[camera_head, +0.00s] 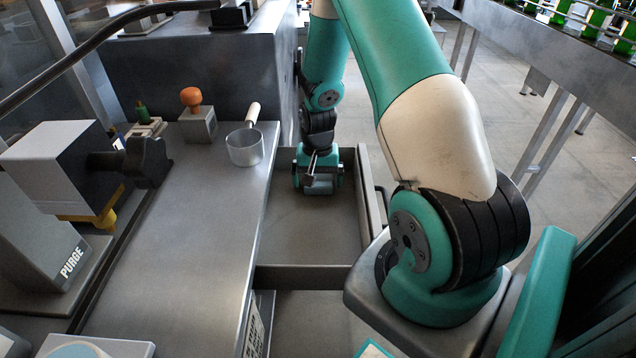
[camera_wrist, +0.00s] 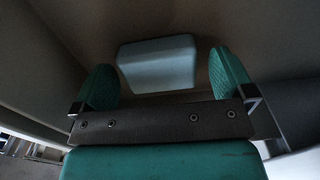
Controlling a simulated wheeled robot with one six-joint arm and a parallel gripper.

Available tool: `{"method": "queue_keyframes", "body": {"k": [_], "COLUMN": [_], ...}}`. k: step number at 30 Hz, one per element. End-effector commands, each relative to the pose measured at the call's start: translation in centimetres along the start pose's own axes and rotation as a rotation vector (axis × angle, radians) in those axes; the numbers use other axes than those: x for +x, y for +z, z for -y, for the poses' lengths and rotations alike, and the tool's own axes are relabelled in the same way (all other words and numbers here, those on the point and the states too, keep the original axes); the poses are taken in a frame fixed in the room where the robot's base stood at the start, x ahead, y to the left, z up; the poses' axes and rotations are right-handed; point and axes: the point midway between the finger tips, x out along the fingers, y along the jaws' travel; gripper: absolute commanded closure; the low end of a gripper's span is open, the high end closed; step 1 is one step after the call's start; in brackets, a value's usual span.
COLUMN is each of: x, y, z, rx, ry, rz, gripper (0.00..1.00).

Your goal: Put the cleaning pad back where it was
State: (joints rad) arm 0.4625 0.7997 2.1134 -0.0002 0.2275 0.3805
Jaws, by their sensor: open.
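My gripper (camera_head: 318,182) is open and reaches down into an open grey drawer (camera_head: 300,235) beside the counter. In the wrist view, a pale blue-grey block, which looks like the cleaning pad (camera_wrist: 157,65), lies in the drawer ahead of and between the two green fingers of my gripper (camera_wrist: 165,85). Gaps show on both sides, and the fingers do not appear to touch it. In the head view the pad is mostly hidden by my gripper, and I cannot tell its edges there.
The steel counter (camera_head: 190,245) is mostly clear. It carries a metal pan (camera_head: 245,148), an orange-knobbed block (camera_head: 197,122) and a machine marked PURGE (camera_head: 60,260).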

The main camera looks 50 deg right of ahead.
Motion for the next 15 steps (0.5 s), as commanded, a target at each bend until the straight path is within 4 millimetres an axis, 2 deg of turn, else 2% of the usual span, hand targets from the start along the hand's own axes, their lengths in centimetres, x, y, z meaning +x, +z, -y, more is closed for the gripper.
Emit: {"method": "queue_keyframes", "body": {"k": [3,9,15], "x": [-2.8,-7.2,-9.9], "y": [-0.1,-0.1,0.0], "z": [0.0,0.0,0.0], "rx": [0.000,0.000,0.000], "ry": [-0.002,-0.002,-0.001], "rz": [-0.005,-0.005,-0.002], "gripper": [0.00,0.00,0.00]}}
